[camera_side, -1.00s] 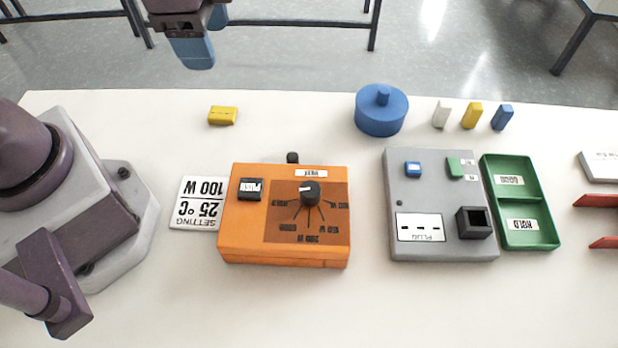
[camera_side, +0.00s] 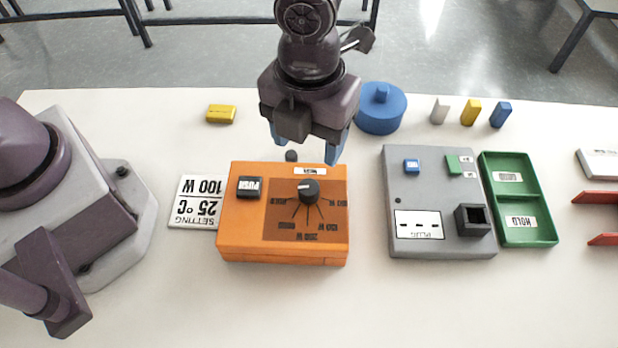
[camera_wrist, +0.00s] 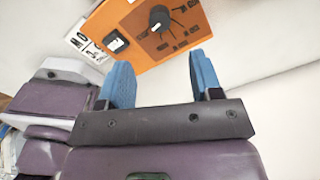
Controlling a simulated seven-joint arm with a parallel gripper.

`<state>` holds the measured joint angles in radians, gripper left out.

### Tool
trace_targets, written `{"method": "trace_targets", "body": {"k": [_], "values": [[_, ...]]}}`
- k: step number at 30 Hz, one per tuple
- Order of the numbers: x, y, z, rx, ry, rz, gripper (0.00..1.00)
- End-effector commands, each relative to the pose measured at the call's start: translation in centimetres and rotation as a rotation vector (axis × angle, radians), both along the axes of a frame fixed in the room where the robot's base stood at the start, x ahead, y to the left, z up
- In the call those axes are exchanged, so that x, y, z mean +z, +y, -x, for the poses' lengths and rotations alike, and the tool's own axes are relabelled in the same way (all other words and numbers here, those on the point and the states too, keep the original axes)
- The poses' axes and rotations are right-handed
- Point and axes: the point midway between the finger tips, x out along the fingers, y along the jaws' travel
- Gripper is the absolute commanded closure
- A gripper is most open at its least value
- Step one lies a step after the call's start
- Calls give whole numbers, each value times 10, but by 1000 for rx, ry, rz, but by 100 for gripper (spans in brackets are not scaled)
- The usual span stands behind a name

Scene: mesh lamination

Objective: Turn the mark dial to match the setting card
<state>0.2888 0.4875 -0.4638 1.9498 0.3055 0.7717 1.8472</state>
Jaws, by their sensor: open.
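The mark dial (camera_side: 308,191) is a black knob with a white pointer on the orange box (camera_side: 235,228). In the side view its pointer faces left, and marks in W fan out around it. The dial also shows in the wrist view (camera_wrist: 159,18), ahead of my fingers. The white setting card (camera_side: 196,202) lies flat left of the box and reads "SETTING 25 °C 100 W", upside down. My gripper (camera_side: 308,150) has blue fingers and hangs above and behind the box's far edge. It is open and empty, apart from the dial; the wrist view shows both fingers (camera_wrist: 160,82) spread.
A grey plug unit (camera_side: 440,215) and a green tray (camera_side: 558,240) stand right. A blue round weight (camera_side: 381,108) is close behind my gripper's right. The table's front is clear.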

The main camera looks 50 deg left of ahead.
Motion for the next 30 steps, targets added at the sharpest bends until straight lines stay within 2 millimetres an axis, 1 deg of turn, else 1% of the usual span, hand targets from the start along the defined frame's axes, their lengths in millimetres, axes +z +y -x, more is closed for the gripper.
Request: {"method": "trace_targets", "body": {"k": [1,6,9,13,18,27,28,29,30], "values": [[-12,0,1,-1,6,-3,41],[-49,0,2,-1,6,-3,41],[-68,0,2,0,6,-3,41],[-87,0,1,2,3,-2,41],[-100,0,0,2,2,-2,41],[-102,0,0,3,0,0,41],[-102,0,0,3,0,0,43],[-102,0,0,3,0,0,50],[-102,0,0,3,0,0,59]]}}
